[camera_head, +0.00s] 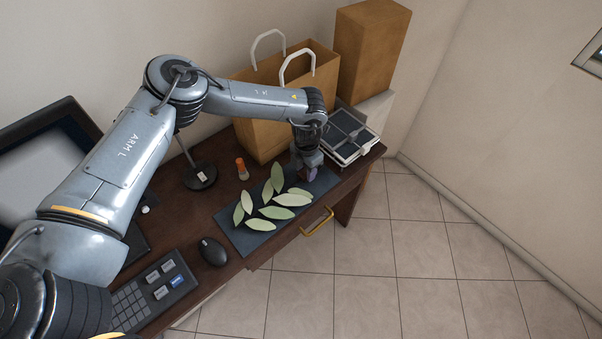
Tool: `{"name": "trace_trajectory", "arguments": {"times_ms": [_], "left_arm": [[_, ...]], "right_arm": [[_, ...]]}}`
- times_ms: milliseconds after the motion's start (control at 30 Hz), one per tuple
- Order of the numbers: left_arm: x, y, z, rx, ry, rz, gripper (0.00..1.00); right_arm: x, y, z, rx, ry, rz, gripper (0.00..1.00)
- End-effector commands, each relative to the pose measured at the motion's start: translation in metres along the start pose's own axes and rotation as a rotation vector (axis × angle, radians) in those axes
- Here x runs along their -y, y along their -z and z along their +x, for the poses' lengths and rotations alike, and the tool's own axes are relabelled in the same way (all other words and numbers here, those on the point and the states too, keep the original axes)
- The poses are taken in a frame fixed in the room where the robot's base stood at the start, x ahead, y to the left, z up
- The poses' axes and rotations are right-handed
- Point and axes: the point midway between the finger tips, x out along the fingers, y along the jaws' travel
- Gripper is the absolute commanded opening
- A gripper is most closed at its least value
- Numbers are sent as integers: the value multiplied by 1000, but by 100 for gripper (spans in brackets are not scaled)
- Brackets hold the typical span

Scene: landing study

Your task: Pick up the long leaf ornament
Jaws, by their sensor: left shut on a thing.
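The long leaf ornament (276,212) is a sprig of several pale green leaves in two rows. It lies over a dark blue mat (240,239) near the front edge of the desk. My left gripper (307,177) points down at the ornament's upper right end, over the mat's far right part. It is shut on the ornament at that end; the fingertips and the gripped part are small and partly hidden. I cannot tell whether the ornament is lifted off the mat. My right gripper is not in view.
The brown desk (225,273) also carries a black mouse (213,251), a keypad (160,285), an orange-topped small bottle (242,168), a lamp base (201,177) and a white-framed tray (350,137). A paper bag (262,138) stands behind. Tiled floor (420,260) lies open to the right.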

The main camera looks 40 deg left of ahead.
Motion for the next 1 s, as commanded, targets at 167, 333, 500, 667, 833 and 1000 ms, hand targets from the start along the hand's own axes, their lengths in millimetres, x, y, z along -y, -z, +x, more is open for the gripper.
{"name": "trace_trajectory", "arguments": {"times_ms": [167,333,500,667,833,1000], "left_arm": [[0,-1,-24,3,1,1,1],[20,-3,-44,2,3,6,1],[54,-8,-65,3,2,6,1],[82,-12,-81,1,1,5,1],[102,-14,-93,1,0,3,1],[113,-16,-100,1,0,3,1]], "right_arm": [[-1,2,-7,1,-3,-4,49],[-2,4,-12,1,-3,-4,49],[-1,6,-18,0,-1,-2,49],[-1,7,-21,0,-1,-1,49],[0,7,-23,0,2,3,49],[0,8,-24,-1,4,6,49]]}}
